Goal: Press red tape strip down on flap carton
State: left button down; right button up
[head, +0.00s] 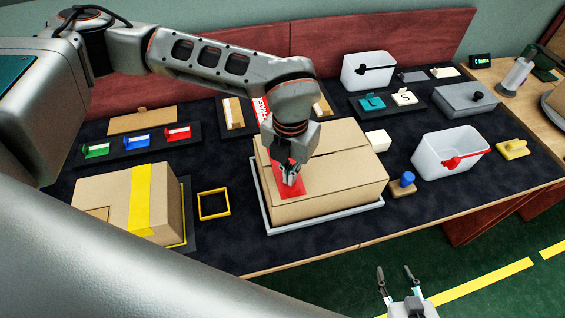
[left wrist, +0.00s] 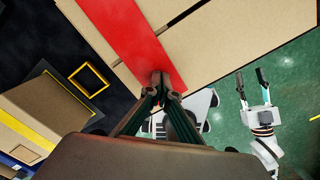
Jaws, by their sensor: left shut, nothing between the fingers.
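The flap carton (head: 335,177) sits in a light grey tray (head: 326,221) near the middle of the table, its top flaps closed with a seam between them. The red tape strip (head: 291,188) lies along the carton's top and also shows in the left wrist view (left wrist: 133,38). My left gripper (head: 290,180) is shut and empty, with its fingertips at the strip near the carton's front edge. Whether the tips touch the tape is hard to tell. The arm hides part of the strip. My right gripper (head: 398,278) is open and empty, off the table's front side.
A carton with yellow tape (head: 115,205) stands at left, with a yellow square frame (head: 214,204) between the cartons. A blue-knobbed stamp (head: 406,182) and a white bin with a red handle (head: 438,150) stand at right. Small colored holders (head: 137,142) lie behind at left.

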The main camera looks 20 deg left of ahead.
pick_arm(q)
jog(key=shift+s+a+f, duration=0.1)
jog(key=shift+s+f, duration=0.05)
jog(key=shift+f, duration=0.25)
jog(key=shift+s+a+f, duration=0.1)
jog(key=shift+f, duration=0.3)
jog(key=shift+w+r+p, duration=0.25)
jog(key=shift+r+p, duration=0.15)
jog(key=shift+r, duration=0.65)
notch_tip(320, 180, up, 4)
jog(key=shift+r+p, duration=0.1)
jog(key=shift+p, duration=0.4)
jog(key=shift+s, duration=0.1)
